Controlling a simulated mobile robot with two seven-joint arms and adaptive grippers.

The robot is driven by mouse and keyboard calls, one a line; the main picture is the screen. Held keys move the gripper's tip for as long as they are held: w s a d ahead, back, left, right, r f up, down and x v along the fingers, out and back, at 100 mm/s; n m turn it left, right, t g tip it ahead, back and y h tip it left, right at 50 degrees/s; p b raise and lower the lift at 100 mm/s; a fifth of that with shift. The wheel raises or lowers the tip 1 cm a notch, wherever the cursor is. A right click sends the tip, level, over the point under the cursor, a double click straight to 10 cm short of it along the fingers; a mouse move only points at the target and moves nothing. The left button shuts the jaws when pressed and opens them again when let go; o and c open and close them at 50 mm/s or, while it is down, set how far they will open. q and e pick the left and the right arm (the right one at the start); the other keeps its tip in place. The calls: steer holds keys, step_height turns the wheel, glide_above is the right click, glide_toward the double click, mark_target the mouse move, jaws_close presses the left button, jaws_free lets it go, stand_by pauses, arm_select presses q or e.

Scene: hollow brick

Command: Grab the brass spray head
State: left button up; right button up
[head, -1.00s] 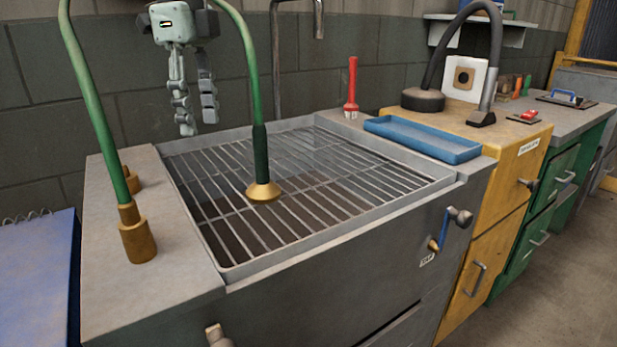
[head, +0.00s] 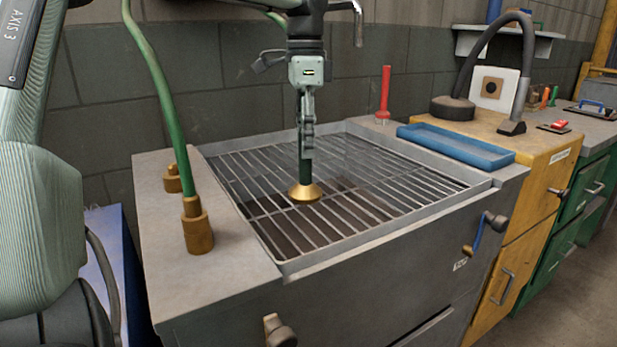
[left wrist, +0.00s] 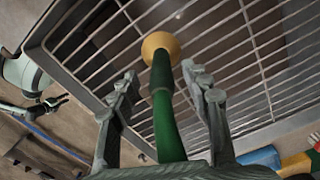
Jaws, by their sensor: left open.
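The brass spray head (head: 305,193) is a flared gold cone at the end of a green hose with a dark green sleeve. It hangs over the sink's wire rack. My left gripper (head: 306,150) is above it, around or in front of the sleeve, pointing down. In the left wrist view my left gripper (left wrist: 160,85) is open, with one finger on each side of the sleeve and visible gaps. The spray head (left wrist: 160,44) shows just beyond the fingertips.
The wire rack (head: 375,208) covers the sink. Brass fittings (head: 197,227) and the rising hose (head: 155,70) stand at its left. A black curved pipe (head: 468,48) stands farther right.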

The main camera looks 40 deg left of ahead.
mark_target(305, 163)
arm_select(q)
step_height(305, 163, down, 4)
steer(key=shift+w+r, duration=0.1)
steer(key=shift+w, duration=0.05)
steer(key=shift+f, duration=0.4)
arm_select(e)
steer(key=shift+s+f, duration=0.15)
steer(key=shift+f, duration=0.8)
arm_select(q)
steer(key=shift+c, duration=0.2)
steer(key=c, duration=0.9)
jaws_close()
arm_select(e)
steer(key=shift+s+r, duration=0.1)
